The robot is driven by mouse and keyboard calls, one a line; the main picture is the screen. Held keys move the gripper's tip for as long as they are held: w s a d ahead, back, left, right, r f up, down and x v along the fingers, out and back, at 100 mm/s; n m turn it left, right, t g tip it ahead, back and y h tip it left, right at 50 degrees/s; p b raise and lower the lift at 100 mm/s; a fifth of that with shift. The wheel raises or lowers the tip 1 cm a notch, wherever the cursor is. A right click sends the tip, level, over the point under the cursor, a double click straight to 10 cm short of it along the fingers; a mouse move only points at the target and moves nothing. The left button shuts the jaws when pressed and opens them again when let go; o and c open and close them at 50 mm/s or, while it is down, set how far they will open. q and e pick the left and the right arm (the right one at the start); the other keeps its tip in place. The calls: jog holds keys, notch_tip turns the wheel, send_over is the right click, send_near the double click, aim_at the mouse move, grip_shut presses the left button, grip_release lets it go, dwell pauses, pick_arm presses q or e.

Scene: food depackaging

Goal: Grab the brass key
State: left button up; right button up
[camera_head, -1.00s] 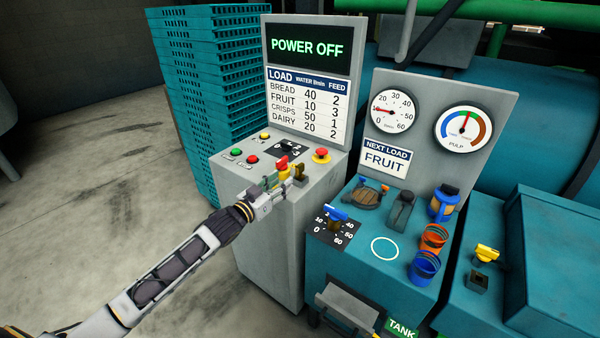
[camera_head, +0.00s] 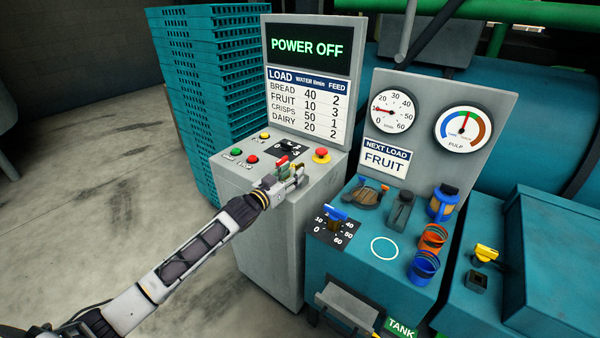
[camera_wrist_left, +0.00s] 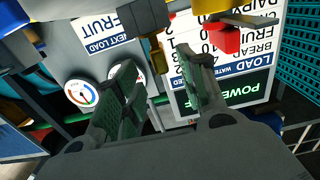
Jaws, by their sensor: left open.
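My left gripper (camera_head: 286,175) is over the grey control cabinet's sloped top in the head view, beside the red knob. In the left wrist view the gripper (camera_wrist_left: 164,74) is open, with its two dark green fingers apart. A small brass-coloured piece, apparently the brass key (camera_wrist_left: 157,57), shows beyond and between the fingertips, next to a dark block (camera_wrist_left: 145,18). I cannot see it touching either finger. In the head view the gripper hides most of the key. My right gripper is in neither view.
The grey cabinet (camera_head: 262,225) carries a red knob (camera_head: 282,160), a red mushroom button (camera_head: 321,155) and several small buttons. The knob's red part (camera_wrist_left: 228,40) is near one finger in the wrist view. A teal machine (camera_head: 340,262) with a blue-handled dial (camera_head: 337,214) stands to the right.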

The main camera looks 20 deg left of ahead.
aim_at(297, 167)
pick_arm(q)
jog(key=shift+w+d+r, duration=0.15)
jog(key=shift+w, duration=0.3)
jog(key=shift+w+d+r, duration=0.1)
jog(key=shift+w+r, duration=0.05)
jog(key=shift+w, duration=0.3)
jog(key=shift+w+d+r+p, duration=0.15)
jog(key=shift+w+p, duration=0.15)
jog(key=shift+w, duration=0.2)
jog(key=shift+w+d, duration=0.25)
jog(key=shift+w, duration=0.35)
jog(key=shift+w+d, duration=0.1)
jog(key=shift+w, duration=0.3)
jog(key=shift+c, duration=0.5)
grip_shut()
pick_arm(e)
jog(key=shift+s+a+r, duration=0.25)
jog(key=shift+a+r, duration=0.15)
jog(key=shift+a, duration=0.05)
